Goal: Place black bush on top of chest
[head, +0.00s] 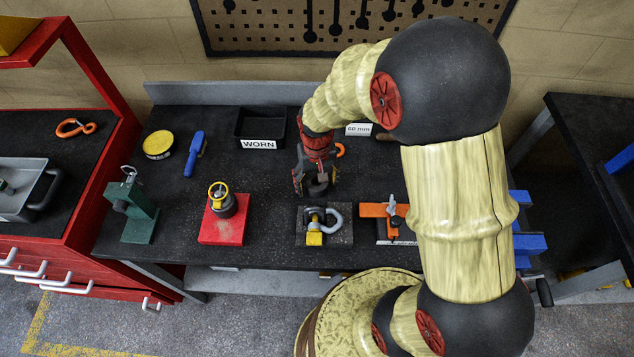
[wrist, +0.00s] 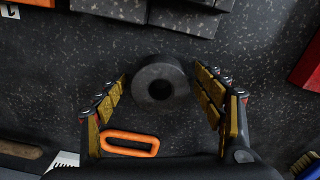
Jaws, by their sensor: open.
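The black bush (wrist: 160,85) is a short dark cylinder with a central hole, standing on the dark workbench in the wrist view. In the head view it shows partly hidden (head: 318,189) under my gripper (head: 315,182). My gripper is open, and in the wrist view its two fingers (wrist: 160,78) stand on either side of the bush with gaps showing. The red chest (head: 90,160) with a black top and white drawer handles is at the left in the head view.
The chest top holds an orange hook (head: 75,128) and a grey tray (head: 22,188), with bare room between them. The bench holds a black WORN tray (head: 260,128), a green vise-like block (head: 132,212), a red block (head: 222,225) and an orange link (wrist: 130,143) near my gripper.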

